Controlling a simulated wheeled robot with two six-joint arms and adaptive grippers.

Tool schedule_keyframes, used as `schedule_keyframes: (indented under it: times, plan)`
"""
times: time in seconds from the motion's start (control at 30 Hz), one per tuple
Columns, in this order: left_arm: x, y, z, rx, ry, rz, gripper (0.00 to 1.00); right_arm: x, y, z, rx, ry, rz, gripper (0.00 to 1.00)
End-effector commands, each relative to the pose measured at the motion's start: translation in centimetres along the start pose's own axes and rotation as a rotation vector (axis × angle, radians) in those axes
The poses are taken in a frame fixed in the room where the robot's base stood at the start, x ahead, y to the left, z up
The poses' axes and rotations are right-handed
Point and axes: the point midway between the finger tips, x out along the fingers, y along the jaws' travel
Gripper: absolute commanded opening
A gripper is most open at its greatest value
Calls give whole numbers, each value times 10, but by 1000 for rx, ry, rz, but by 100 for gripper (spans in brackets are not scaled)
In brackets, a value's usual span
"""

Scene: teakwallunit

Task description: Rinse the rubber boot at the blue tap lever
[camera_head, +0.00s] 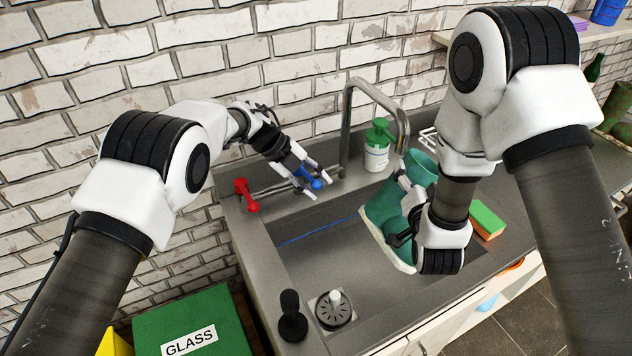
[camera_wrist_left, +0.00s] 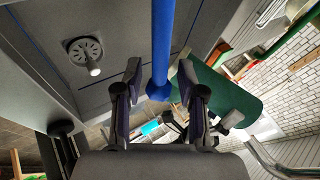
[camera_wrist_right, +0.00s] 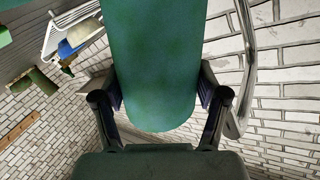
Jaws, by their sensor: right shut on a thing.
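The green rubber boot (camera_head: 385,208) with its pale sole hangs tilted over the sink, near the tap spout (camera_head: 378,95). My right gripper (camera_head: 408,200) is shut on the boot, and its green surface fills the middle of the right wrist view (camera_wrist_right: 155,65). The blue tap lever (camera_head: 308,178) is at the back edge of the sink. My left gripper (camera_head: 313,179) is open around it. In the left wrist view the blue lever (camera_wrist_left: 161,50) stands between the two spread fingers, with a gap on each side. No water stream is visible.
A red tap lever (camera_head: 245,194) is left of the blue one. A soap bottle (camera_head: 376,155) stands behind the boot, and a sponge (camera_head: 486,220) lies to the right. A drain strainer (camera_head: 333,310) and a black plunger-like thing (camera_head: 291,315) are in front. A green glass bin (camera_head: 190,320) stands left.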

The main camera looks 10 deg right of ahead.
Motion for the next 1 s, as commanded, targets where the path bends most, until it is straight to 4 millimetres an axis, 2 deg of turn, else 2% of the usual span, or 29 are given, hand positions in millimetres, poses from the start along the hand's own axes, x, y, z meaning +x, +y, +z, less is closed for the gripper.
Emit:
schedule_keyframes:
  times: [0.17,0.27,0.37,0.6,0.7,0.83,1.0]
  plan:
    - [-1,0,0,0,0,0,39,0,0,0,0,1,-1,3]
    - [-8,-1,0,0,-1,-1,39,0,0,0,0,1,-1,3]
    - [-26,-1,1,-1,-3,-2,39,0,0,-1,0,1,-1,3]
    - [-87,-1,1,-1,-2,-3,39,0,0,0,0,1,-1,3]
    - [-106,0,1,-1,-1,-1,39,0,0,0,0,1,-1,3]
    - [-118,0,1,-1,0,-1,39,0,0,0,0,1,-1,3]
    - [-120,0,0,-1,0,0,39,0,0,0,0,1,-1,3]
